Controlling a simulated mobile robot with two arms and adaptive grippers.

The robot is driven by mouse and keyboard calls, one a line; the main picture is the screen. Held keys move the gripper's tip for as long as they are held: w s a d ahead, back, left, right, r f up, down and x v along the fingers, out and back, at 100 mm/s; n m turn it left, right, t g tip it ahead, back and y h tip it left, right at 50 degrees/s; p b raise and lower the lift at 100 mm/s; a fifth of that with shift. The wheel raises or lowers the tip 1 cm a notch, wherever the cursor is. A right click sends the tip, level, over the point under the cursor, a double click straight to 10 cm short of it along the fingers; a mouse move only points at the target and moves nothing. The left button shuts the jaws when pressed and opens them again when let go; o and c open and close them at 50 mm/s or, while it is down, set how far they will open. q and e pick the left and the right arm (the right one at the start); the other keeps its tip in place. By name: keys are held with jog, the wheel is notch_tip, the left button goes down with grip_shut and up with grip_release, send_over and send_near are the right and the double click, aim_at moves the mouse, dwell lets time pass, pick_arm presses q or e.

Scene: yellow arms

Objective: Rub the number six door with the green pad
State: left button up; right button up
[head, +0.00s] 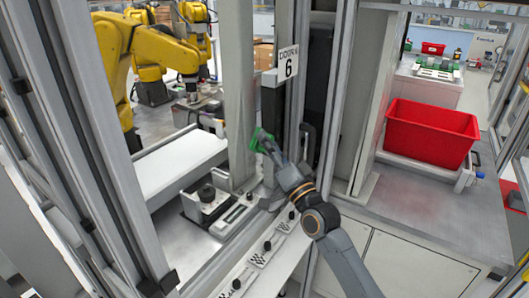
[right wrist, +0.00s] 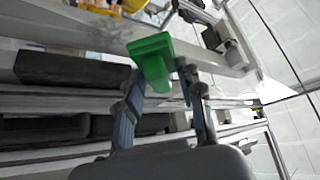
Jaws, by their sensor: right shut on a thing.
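The number six door is a tall framed panel marked by a white sign (head: 287,66) reading "DOOR" and "6". Its grey upright frame (head: 240,100) stands just beside my right gripper. My right gripper (head: 266,143) is shut on the green pad (head: 257,138) and holds it up in front of the door frame, below the sign. In the right wrist view the green pad (right wrist: 154,60) sits between the two fingertips (right wrist: 163,88). I cannot tell whether the pad touches the door. My left gripper is not in view.
A red bin (head: 431,133) stands on a grey bench (head: 420,190) at the right. Yellow robot arms (head: 130,55) stand behind the frames at the left. A ledge with dark knobs (head: 262,262) runs below my right arm. A door handle (head: 307,140) is right of the gripper.

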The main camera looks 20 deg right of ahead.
jog(key=shift+w+d+f+b, duration=0.15)
jog(key=shift+w+d+b, duration=0.85)
jog(key=shift+d, duration=0.2)
jog(key=shift+w+d, duration=0.25)
jog(key=shift+d, duration=0.1)
jog(key=w+d+b, duration=0.1)
jog(key=b, duration=0.1)
jog(key=shift+w+d+b, duration=0.25)
jog(key=shift+d+b, duration=0.15)
jog(key=shift+w+d+b, duration=0.3)
jog(key=shift+w+d, duration=0.1)
jog(key=shift+d, duration=0.1)
jog(key=s+d, duration=0.3)
jog(key=s, duration=0.1)
jog(key=shift+s+d, duration=0.3)
jog(key=shift+s, duration=0.1)
